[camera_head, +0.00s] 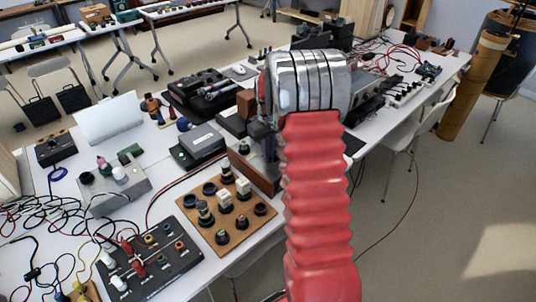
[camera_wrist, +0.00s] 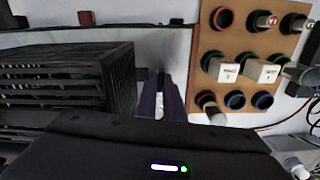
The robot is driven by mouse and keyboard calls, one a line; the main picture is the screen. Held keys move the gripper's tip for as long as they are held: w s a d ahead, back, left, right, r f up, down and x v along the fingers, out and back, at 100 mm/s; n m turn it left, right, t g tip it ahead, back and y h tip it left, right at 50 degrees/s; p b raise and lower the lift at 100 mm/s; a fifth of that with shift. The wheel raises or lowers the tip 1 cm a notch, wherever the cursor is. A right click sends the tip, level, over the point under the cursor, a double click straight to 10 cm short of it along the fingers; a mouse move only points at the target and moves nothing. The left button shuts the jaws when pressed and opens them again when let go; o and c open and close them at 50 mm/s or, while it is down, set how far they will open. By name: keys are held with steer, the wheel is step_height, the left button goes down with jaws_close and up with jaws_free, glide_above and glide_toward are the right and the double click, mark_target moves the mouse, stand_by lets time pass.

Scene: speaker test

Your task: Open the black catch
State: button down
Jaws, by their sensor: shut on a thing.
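My gripper (camera_wrist: 160,98) points away from the wrist camera, with its two dark purplish fingers close together. It is shut on a small dark part at the fingertips, most likely the black catch, though its shape is mostly hidden between the fingers. A black slatted box (camera_wrist: 70,85) stands just left of the fingers in the wrist view. In the head view my arm hides most of this spot, and the catch cannot be made out.
A wooden board with several knobs and sockets (camera_wrist: 250,42) lies right of the fingers; it also shows in the head view (camera_head: 187,222). A black panel with cables (camera_head: 165,272) lies in front of it. A brown wooden box (camera_head: 243,168) stands close to my gripper.

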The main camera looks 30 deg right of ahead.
steer(key=shift+n, duration=0.5)
steer(key=c, duration=1.9)
jaws_free()
steer(key=shift+o, duration=0.2)
steer(key=shift+r, duration=0.1)
step_height(320, 180, up, 14)
steer(key=shift+f, duration=0.2)
steer(key=shift+w, duration=0.1)
